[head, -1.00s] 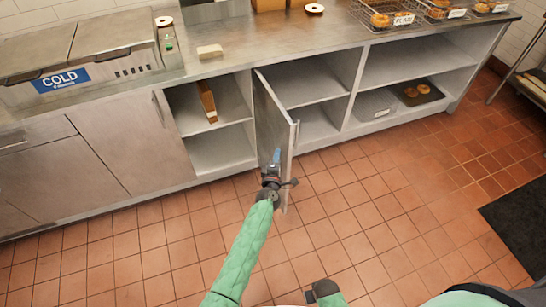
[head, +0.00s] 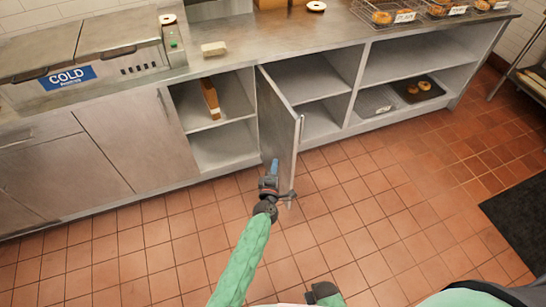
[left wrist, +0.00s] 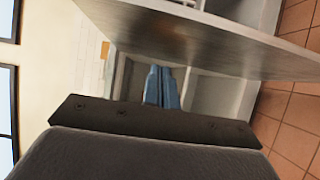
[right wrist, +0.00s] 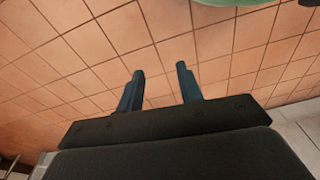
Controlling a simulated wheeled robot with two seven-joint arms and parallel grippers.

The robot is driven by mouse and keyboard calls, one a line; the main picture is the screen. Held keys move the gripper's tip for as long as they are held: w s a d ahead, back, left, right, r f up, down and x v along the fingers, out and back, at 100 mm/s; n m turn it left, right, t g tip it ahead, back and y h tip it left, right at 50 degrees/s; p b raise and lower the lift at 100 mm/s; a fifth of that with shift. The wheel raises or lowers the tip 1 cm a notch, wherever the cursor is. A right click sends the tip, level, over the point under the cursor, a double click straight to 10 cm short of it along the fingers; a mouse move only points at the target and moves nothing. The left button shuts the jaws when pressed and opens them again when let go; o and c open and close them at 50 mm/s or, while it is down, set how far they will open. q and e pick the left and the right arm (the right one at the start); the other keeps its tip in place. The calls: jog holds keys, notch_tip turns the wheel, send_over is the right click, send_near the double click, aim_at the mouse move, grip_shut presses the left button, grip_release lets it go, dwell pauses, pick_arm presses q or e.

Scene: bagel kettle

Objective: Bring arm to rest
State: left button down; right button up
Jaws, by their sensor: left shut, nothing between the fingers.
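My left gripper (head: 274,167) is in front of the lower part of the open cabinet door (head: 281,122) in the head view. In the left wrist view its blue fingers (left wrist: 161,88) are together with nothing between them. Whether it touches the door cannot be told. My right gripper (right wrist: 160,75) is open and empty over the tiled floor in the right wrist view.
The cabinet door sticks out from the counter (head: 270,40). A dark mat (head: 520,215) lies at right; tiled floor in front is clear.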

pick_arm(q)
jog(key=s, duration=0.4)
jog(key=shift+s+d, duration=0.15)
jog(key=shift+s, duration=0.15)
pick_arm(e)
jog(key=shift+s+d+f, duration=0.15)
jog(key=shift+d+f, duration=0.15)
jog(key=shift+f, duration=0.3)
pick_arm(q)
jog(key=shift+r, duration=0.1)
